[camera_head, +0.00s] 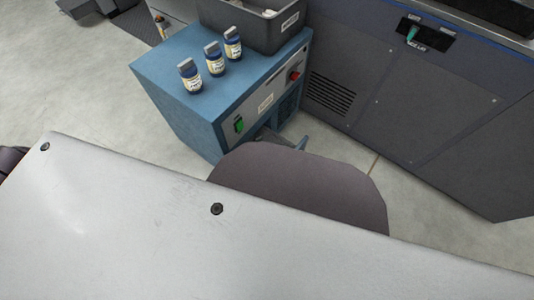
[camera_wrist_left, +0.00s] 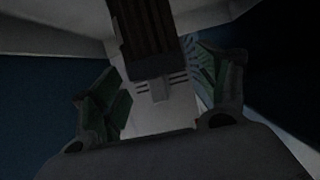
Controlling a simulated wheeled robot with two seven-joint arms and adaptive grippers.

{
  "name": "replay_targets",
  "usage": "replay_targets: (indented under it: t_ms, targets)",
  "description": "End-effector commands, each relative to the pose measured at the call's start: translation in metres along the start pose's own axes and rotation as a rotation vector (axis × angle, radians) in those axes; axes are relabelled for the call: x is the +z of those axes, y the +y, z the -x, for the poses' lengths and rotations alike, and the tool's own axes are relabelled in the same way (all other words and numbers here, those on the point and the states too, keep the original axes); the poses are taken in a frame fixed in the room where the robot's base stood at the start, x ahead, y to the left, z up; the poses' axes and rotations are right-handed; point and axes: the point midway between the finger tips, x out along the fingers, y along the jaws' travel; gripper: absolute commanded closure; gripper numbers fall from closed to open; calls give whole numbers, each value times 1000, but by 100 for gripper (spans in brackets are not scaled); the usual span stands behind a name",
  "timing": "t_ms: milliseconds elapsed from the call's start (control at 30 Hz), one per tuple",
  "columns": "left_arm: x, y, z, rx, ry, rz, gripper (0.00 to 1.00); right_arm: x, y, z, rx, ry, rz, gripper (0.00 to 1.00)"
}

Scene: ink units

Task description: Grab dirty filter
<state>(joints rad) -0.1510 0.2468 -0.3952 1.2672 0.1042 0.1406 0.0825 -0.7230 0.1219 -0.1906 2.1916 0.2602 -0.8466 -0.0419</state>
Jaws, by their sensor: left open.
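In the left wrist view, a dark, ribbed block that looks like the dirty filter (camera_wrist_left: 148,28) comes down from the top, with a grey end and a small grey tab (camera_wrist_left: 160,88) pointing toward me. My left gripper (camera_wrist_left: 165,84) is open. One finger is left of the tab and the other right of it, with gaps on both sides. The view is dark, so I cannot tell the depth between fingers and tab. In the head view, the low front of the blue unit (camera_head: 185,120) is partly hidden behind a dark rounded shape. The filter cannot be made out there. My right gripper is not in view.
Three small labelled bottles (camera_head: 215,60) and a grey bin (camera_head: 262,22) stand on top of the blue unit. Its front has a green switch (camera_head: 239,125) and a red knob (camera_head: 294,75). A large grey machine (camera_head: 400,100) stands to the right.

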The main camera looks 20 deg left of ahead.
Motion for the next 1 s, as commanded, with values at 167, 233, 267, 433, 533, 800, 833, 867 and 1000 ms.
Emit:
replay_targets:
  t_ms: [167,233,267,433,533,800,833,867,1000]
  targets:
    - [0,0,-4,0,0,0,25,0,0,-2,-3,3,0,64]
    - [0,0,-4,0,0,0,25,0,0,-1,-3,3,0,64]
    - [0,0,-4,0,0,0,25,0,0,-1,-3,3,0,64]
    - [0,0,-4,0,0,0,25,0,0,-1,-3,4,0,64]
    - [0,0,-4,0,0,0,25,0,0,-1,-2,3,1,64]
    - [0,0,-4,0,0,0,55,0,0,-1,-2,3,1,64]
    - [0,0,-4,0,0,0,58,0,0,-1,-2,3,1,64]
    - [0,0,-4,0,0,0,62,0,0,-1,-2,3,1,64]
    - [-1,0,-4,0,1,0,78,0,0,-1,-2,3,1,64]
